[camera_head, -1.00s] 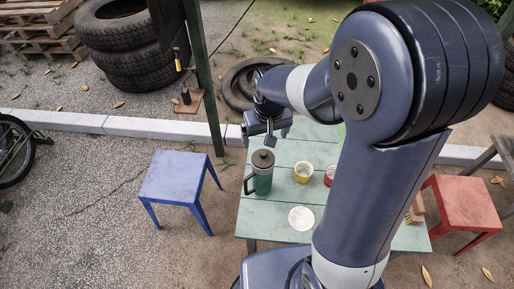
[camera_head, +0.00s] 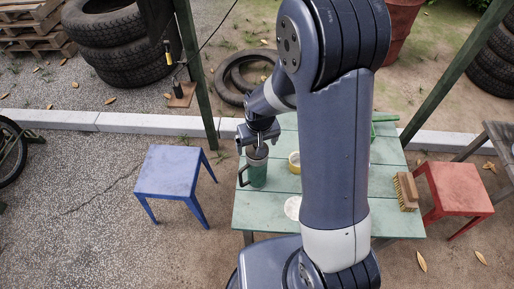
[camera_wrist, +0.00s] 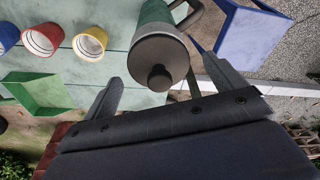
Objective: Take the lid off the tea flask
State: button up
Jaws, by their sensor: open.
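The tea flask (camera_head: 258,174) is green with a dark handle on its left side, and it stands upright on the green table (camera_head: 262,212). Its grey lid with a round dark knob (camera_wrist: 160,77) faces the wrist camera. My gripper (camera_head: 258,147) is just above the flask's top in the head view and partly hides the lid there. In the wrist view my gripper (camera_wrist: 166,88) is open, with one finger to each side of the lid and knob. No finger visibly touches the lid.
A yellow cup (camera_wrist: 90,44), a red cup (camera_wrist: 43,38) and a green tray (camera_wrist: 38,92) are on the table near the flask. A white round piece (camera_head: 293,207) and a brush (camera_head: 405,191) lie there too. A blue stool (camera_head: 168,173) and a red stool (camera_head: 456,187) flank the table.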

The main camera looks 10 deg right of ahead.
jog(key=c, duration=1.1)
jog(key=shift+o, duration=0.2)
jog(key=shift+r, duration=0.15)
